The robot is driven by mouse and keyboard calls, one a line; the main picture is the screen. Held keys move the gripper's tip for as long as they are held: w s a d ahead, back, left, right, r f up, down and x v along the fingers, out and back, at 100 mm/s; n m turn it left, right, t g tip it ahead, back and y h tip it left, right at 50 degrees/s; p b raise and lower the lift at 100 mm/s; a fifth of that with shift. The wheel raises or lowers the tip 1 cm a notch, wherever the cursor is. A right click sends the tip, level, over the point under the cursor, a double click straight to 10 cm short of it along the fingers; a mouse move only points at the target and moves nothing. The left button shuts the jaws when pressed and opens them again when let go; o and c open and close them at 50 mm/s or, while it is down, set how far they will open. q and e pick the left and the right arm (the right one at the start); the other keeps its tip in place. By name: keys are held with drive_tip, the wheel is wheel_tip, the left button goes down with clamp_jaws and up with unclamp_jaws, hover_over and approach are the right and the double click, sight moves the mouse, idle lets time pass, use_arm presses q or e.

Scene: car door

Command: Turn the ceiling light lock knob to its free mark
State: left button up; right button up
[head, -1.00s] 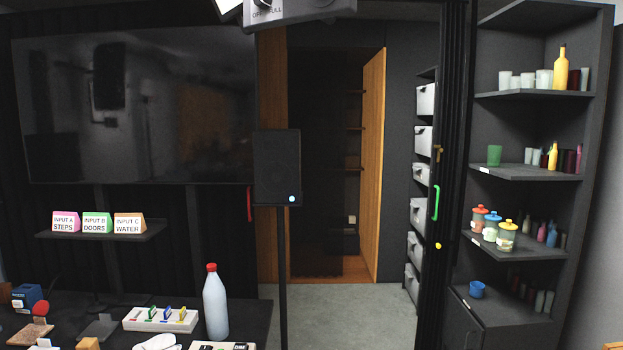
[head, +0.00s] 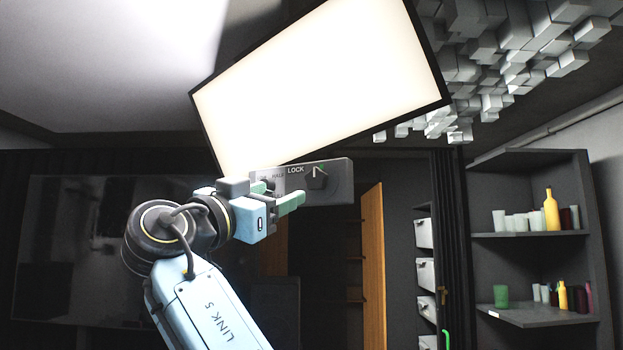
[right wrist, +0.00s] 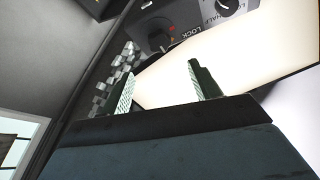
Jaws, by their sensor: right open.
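The ceiling light's grey control panel (head: 342,190) hangs under the lit light panel. Its dark lock knob (head: 317,181) sits beside the word LOCK, with a green mark near its upper right edge. The lock knob also shows in the right wrist view (right wrist: 158,39), with a red mark close by. My right gripper (head: 284,193) is open and empty, in front of the panel's left part and left of the lock knob. In the right wrist view its two fingers (right wrist: 164,80) stand apart, with the knob beyond them. My left gripper is out of view.
The bright light panel (head: 320,85) hangs tilted just above the control panel. A second knob (right wrist: 228,6) is on the same panel. Grey ceiling blocks (head: 500,60) are at the upper right. A shelf (head: 530,235) with cups and bottles stands far right.

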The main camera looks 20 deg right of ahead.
sight(314, 180)
drive_tip(key=p+x, duration=0.4)
drive_tip(key=x, duration=0.6)
drive_tip(key=shift+w+d+r, duration=0.1)
drive_tip(key=shift+w+r, duration=0.05)
drive_tip(key=shift+p+x, duration=0.35)
drive_tip(key=shift+x, duration=0.4)
drive_tip(key=c, duration=1)
